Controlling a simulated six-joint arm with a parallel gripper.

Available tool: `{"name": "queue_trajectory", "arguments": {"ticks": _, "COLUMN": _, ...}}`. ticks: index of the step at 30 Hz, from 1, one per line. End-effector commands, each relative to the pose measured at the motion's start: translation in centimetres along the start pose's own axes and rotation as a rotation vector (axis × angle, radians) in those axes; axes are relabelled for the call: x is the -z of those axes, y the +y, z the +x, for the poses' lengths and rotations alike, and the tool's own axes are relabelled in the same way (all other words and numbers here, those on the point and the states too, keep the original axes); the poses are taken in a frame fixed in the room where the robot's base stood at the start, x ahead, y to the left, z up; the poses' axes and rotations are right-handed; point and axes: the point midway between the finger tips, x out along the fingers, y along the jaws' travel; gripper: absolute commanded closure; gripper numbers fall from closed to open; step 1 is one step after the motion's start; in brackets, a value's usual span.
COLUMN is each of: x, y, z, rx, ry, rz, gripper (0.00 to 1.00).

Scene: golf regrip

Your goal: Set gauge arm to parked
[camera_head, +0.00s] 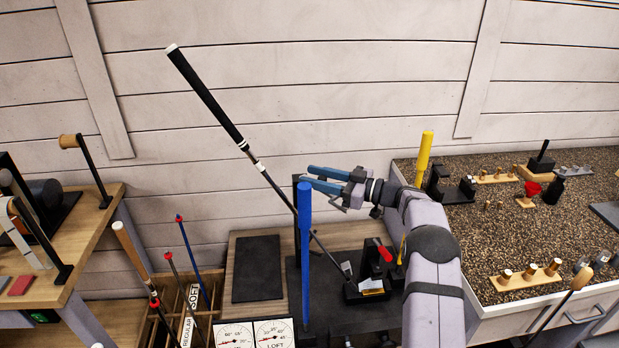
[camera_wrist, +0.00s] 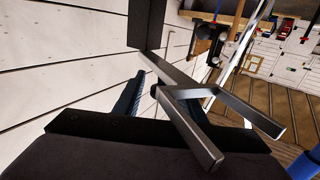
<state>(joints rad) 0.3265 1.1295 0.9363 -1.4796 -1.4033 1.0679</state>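In the wrist view the fingers (camera_wrist: 167,95) are spread. A dark post with a grey metal bar and forked end (camera_wrist: 190,120) crosses in front of them; it may be the gauge arm, but I cannot tell surely. I see no firm contact. In the head view a thin dark post (camera_head: 296,190) stands behind the blue grip. Two white dial faces (camera_head: 255,334), one marked LOFT, are at the bottom.
A club with a black grip (camera_head: 205,95) leans up left from a black clamp with a red handle (camera_head: 386,253). A yellow grip (camera_head: 424,158) stands beside my arm. The speckled counter (camera_head: 490,235) is at right, a wooden bench (camera_head: 95,225) at left, clubs in a rack (camera_head: 185,300) below.

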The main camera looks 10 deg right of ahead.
Motion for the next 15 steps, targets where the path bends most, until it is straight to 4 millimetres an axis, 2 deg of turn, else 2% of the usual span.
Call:
{"name": "queue_trajectory", "arguments": {"ticks": 7, "x": -0.2, "y": 0.0, "z": -3.6, "rx": -0.002, "ry": 0.001, "rz": -0.001, "gripper": 0.63}}
{"name": "queue_trajectory", "arguments": {"ticks": 15, "x": 0.0, "y": 0.0, "z": -5.4, "rx": 0.0, "ry": 0.001, "rz": 0.0, "gripper": 0.63}}
